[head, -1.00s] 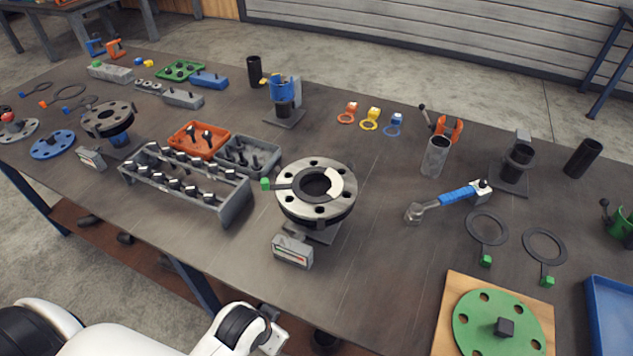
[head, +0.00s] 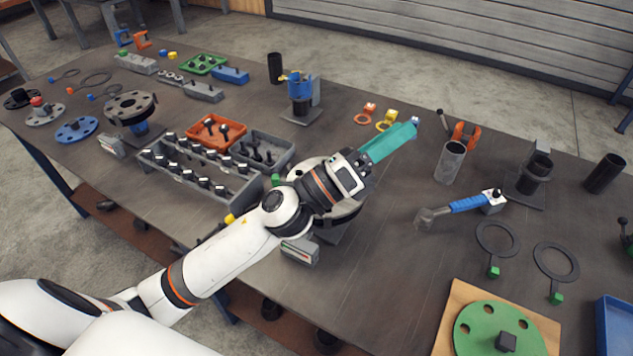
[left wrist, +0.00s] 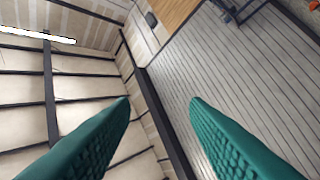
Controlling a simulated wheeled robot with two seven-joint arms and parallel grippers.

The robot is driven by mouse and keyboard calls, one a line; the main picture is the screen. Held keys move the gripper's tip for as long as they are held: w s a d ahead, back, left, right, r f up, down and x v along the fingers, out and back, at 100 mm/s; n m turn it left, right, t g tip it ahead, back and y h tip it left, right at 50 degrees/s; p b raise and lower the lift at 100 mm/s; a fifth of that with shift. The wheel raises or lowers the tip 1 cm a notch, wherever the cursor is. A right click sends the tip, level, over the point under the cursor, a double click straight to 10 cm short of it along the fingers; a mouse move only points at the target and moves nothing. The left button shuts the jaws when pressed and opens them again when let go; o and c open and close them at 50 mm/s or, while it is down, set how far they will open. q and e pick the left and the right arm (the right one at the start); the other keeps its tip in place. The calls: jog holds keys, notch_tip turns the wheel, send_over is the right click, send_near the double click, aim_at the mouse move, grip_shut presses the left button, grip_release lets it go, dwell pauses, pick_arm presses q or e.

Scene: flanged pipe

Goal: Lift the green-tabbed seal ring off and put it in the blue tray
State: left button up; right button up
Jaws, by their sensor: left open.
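The flanged pipe (head: 345,217) stands at mid-table, largely hidden behind my left arm. A green tab (head: 276,180) shows at its left side; the seal ring itself is hidden now. Two more dark rings with green tabs, a left one (head: 482,226) and a right one (head: 539,250), lie flat on the table at the right. The blue tray (head: 607,335) is cut off by the right edge. My left gripper (head: 413,127) reaches above and past the flange, its teal fingers apart and empty; in the left wrist view (left wrist: 160,100) they frame only wall. My right gripper is out of view.
A bolt rack (head: 195,178) and an orange bin (head: 216,132) stand left of the flange. A blue-handled tool (head: 465,204), a grey cylinder (head: 450,162) and a green disc on a board (head: 480,325) are to the right. Bare table lies between flange and board.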

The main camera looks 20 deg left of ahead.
pick_arm(q)
jog(key=s+d+m+g+h, duration=0.2)
jog(key=d+m+g+h, duration=0.25)
jog(key=m+g, duration=0.9)
jog(key=m+g+y, duration=0.3)
jog(key=m+y, duration=1.5)
jog(key=y, duration=0.3)
send_near(275, 176)
jog(key=f+p, duration=0.2)
jog(key=shift+w+a+f, duration=0.15)
jog(key=shift+a+f, duration=0.2)
jog(key=shift+a, duration=0.05)
notch_tip(275, 176, down, 5)
jog(key=p, duration=0.3)
jog(key=shift+w+r, duration=0.1)
jog(key=shift+r, duration=0.05)
jog(key=shift+w+f+t, duration=0.1)
jog(key=shift+f+t, duration=0.15)
jog(key=shift+f, duration=0.3)
grip_shut()
jog(key=shift+r, duration=0.15)
